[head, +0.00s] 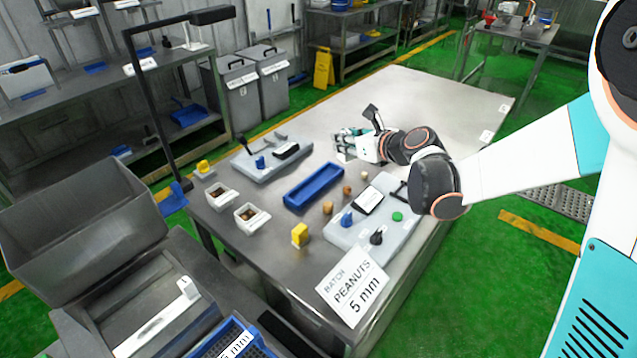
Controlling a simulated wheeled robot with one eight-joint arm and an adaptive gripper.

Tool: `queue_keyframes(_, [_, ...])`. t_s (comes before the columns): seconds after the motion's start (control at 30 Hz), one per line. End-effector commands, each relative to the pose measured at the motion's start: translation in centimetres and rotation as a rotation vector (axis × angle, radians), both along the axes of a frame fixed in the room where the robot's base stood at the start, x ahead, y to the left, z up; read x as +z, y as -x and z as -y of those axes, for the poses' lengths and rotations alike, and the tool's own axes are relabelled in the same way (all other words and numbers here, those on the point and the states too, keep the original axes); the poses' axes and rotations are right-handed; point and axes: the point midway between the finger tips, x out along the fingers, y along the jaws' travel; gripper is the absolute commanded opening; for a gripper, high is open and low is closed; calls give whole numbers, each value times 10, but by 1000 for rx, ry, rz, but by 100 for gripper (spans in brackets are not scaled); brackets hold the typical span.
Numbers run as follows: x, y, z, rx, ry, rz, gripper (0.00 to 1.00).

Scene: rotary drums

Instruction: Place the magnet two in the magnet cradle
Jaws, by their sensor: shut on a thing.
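My gripper (346,142) is over the far part of the steel table, beyond the long blue tray (314,186). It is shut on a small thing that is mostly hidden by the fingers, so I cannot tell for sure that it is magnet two. No label for the magnet cradle is readable. The open blue tray lies on the table in front of my gripper and to its left, and looks empty. I cannot tell whether this tray is the cradle.
A grey control panel (375,236) stands near right, with small brown knobs beside it. Another panel (270,160) is at the left. The table's far right (440,100) is clear.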

Motion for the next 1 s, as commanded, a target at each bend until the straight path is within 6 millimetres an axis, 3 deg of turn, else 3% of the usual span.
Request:
queue_keyframes(0.03, [4, -9, -28, 55, 0, 1, 0])
queue_keyframes(0.1, [9, -17, -59, 117, -1, 2, 0])
queue_keyframes(0.2, [15, -25, -96, 189, -3, 5, 0])
queue_keyframes(0.33, [20, -29, -126, 249, -4, 8, 0])
queue_keyframes(0.43, [17, -31, -135, 267, -5, 9, 0])
queue_keyframes(0.53, [2, -30, -137, 271, -5, 10, 0])
queue_keyframes(1.0, [-110, -30, -136, 269, -5, 10, 0])
